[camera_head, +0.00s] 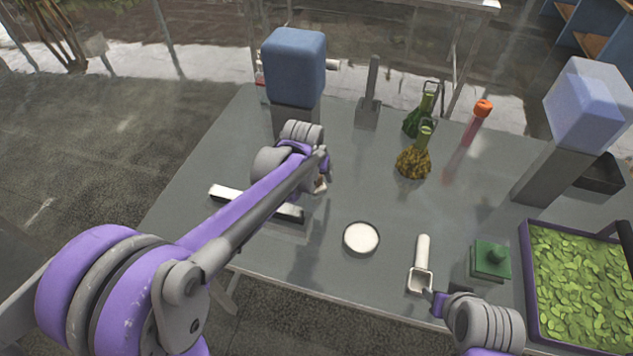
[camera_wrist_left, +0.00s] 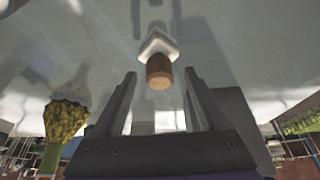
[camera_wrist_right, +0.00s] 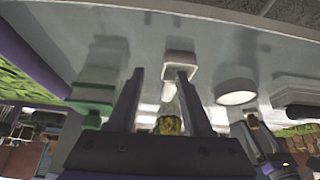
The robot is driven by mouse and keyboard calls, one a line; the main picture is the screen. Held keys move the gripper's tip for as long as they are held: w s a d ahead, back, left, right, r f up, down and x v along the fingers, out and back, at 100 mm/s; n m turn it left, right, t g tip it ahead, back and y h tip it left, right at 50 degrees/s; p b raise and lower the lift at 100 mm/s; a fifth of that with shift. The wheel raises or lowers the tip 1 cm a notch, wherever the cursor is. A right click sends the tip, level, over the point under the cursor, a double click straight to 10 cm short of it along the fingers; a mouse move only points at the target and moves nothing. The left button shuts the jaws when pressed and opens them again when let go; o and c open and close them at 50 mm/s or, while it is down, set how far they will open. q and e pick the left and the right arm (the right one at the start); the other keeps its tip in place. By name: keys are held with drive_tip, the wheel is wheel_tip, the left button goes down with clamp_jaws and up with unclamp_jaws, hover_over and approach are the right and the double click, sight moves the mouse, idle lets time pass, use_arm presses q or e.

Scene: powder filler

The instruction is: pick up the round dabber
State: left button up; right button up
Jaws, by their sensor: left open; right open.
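A small piece with a brown cylindrical handle and a pale base (camera_wrist_left: 158,62) stands on the table between and beyond my left gripper's fingers in the left wrist view. It looks like the round dabber, though I cannot be sure. In the head view only a bit of it (camera_head: 320,186) shows past my left gripper (camera_head: 325,165), which hides the rest. My left gripper is open and empty, its fingers (camera_wrist_left: 158,85) apart on either side of the handle in view. My right gripper (camera_head: 437,300) is open and empty near the front edge, with the white scoop (camera_wrist_right: 178,75) ahead of its fingers.
A white round dish (camera_head: 361,238), a white scoop (camera_head: 422,265) and a green knobbed block (camera_head: 490,262) stand to the right. A leaf-filled tray (camera_head: 525,255) is at far right. Flasks (camera_head: 413,163) and a blue-topped post (camera_head: 295,70) stand behind. A black-and-white bar (camera_head: 230,194) lies under my left arm.

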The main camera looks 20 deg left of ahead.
use_arm(q)
drive_tip(key=shift+x, duration=0.85)
clamp_jaws()
drive_tip(key=shift+r, duration=0.1)
wheel_tip(320, 180, up, 10)
drive_tip(key=c, duration=0.6)
unclamp_jaws()
clamp_jaws()
